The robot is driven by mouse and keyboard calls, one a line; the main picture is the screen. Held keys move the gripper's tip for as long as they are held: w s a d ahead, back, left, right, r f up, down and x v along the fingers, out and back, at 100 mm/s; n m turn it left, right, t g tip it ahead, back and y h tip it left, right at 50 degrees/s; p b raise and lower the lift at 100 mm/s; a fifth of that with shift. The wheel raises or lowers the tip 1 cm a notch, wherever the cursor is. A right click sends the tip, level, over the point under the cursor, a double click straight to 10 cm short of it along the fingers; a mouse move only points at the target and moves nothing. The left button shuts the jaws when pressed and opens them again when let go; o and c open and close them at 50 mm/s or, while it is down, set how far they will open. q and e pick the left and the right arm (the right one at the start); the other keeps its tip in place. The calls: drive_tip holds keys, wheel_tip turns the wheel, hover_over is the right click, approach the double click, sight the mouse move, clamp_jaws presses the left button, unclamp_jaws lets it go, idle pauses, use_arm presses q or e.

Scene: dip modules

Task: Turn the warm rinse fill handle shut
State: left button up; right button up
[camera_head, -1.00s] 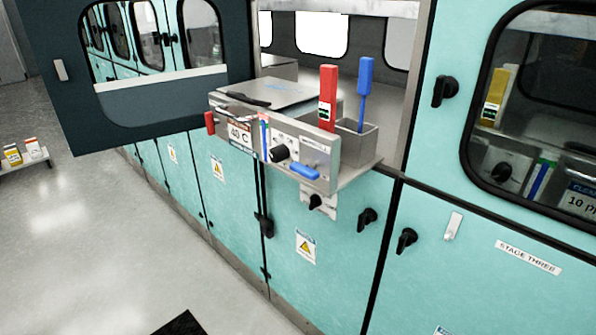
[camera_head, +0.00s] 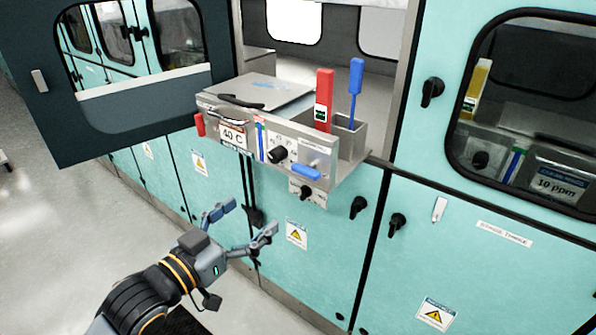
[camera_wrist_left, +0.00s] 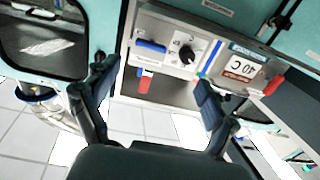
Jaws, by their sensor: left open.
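A steel module with a front panel (camera_head: 285,152) juts from the open bay of the teal cabinet. A blue lever handle (camera_head: 306,173) lies nearly level at the panel's right end; it also shows in the left wrist view (camera_wrist_left: 150,46). A black knob (camera_head: 277,154) and a 40 C sign (camera_head: 233,134) are left of it. A red handle (camera_head: 200,125) hangs at the far left end. I cannot read which handle is labelled warm rinse fill. My left gripper (camera_head: 251,217) is open and empty, below the panel and apart from it. My right gripper is out of view.
A red upright piece (camera_head: 324,98) and a blue-handled tool (camera_head: 355,90) stand at the module's right side. The dark windowed door (camera_head: 130,120) stands open at the left. A small black knob (camera_head: 307,193) sits under the panel.

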use_arm(q)
drive_tip(key=r, duration=0.1)
drive_tip(key=p, duration=0.3)
approach(303, 174)
drive_tip(key=x, duration=0.7)
drive_tip(key=shift+w, duration=0.15)
drive_tip(key=shift+w+d, duration=0.45)
drive_tip(key=shift+w, duration=0.15)
drive_tip(key=shift+c, duration=0.2)
drive_tip(key=c, duration=1.1)
